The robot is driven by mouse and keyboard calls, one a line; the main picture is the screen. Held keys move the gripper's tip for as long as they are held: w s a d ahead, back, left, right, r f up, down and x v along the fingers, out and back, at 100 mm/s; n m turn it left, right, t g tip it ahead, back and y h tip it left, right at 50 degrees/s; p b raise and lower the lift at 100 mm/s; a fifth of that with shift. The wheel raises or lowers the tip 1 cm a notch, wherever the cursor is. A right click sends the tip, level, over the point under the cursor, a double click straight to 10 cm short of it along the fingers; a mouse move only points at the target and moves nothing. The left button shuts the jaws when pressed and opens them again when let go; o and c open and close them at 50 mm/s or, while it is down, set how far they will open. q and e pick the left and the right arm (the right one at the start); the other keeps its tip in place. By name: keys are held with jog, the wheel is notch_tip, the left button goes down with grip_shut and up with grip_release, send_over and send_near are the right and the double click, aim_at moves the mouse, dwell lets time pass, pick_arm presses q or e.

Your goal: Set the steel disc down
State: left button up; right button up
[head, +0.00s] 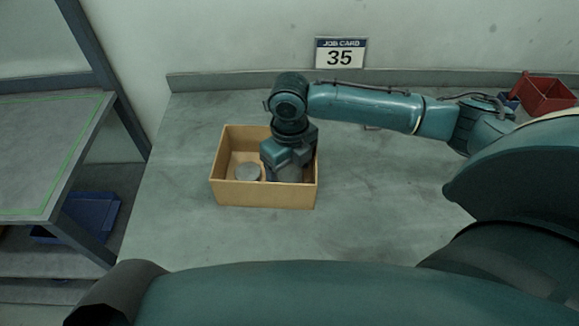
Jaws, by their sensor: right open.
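The steel disc (248,172) is grey and round and lies flat in the left part of an open cardboard box (262,194). The box stands on the grey workbench. My right gripper (286,178) points down into the right part of the box, to the right of the disc and apart from it. It is open; its fingertips are partly hidden by the box's front wall. I cannot see anything held in it. My left gripper is not in view.
A job card sign reading 35 (340,53) is on the back wall. A red bin (543,95) stands at the back right. A shelf with a green outline (45,150) is at left, with a blue tray (85,215) below. The bench left of the box is clear.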

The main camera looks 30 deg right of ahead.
aim_at(289, 174)
notch_tip(289, 174, up, 12)
jog(key=shift+r, duration=0.2)
dwell(0.4)
dwell(0.5)
